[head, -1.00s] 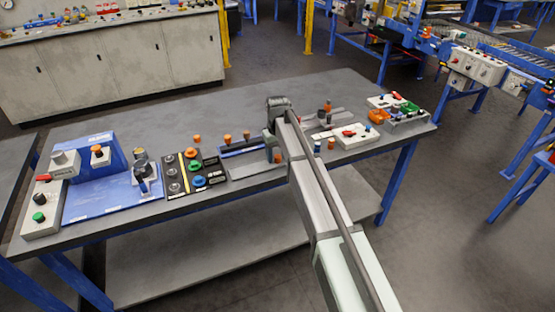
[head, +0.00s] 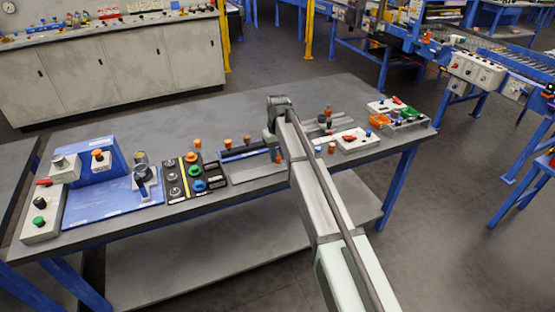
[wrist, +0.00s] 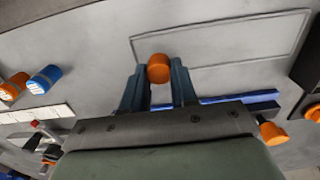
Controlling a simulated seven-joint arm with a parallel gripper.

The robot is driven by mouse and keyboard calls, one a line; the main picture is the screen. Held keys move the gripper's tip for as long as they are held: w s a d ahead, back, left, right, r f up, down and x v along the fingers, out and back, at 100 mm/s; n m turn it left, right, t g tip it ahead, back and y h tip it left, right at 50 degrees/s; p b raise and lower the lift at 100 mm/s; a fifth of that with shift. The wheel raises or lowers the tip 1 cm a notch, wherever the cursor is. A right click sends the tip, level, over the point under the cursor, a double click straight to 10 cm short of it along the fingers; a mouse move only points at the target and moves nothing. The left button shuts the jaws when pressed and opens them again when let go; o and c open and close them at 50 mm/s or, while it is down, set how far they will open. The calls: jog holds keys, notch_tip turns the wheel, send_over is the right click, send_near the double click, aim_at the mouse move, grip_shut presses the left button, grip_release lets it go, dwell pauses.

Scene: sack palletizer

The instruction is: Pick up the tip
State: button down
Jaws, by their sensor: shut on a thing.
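The tip is a small piece with an orange round end (wrist: 158,68). In the wrist view it sits between the two dark fingers of my gripper (wrist: 159,88), which are shut on it. In the head view an orange piece (head: 278,156) shows just below my gripper, beside my arm, and looks like the same tip. My arm hides most of the fingers there. The tip is over the grey outlined panel (wrist: 222,42) near the front of the table. I cannot tell whether its lower end touches anything.
A blue strip (wrist: 225,98) lies by the panel, with another orange-topped piece (wrist: 271,132) past its end. Blue (wrist: 44,79) and orange (wrist: 12,84) pieces stand to the left in the wrist view. A black button panel (head: 193,176) is left of my gripper. The table's back (head: 180,125) is clear.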

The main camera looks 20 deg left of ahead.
aim_at(278, 156)
notch_tip(278, 156, up, 13)
dwell(1.2)
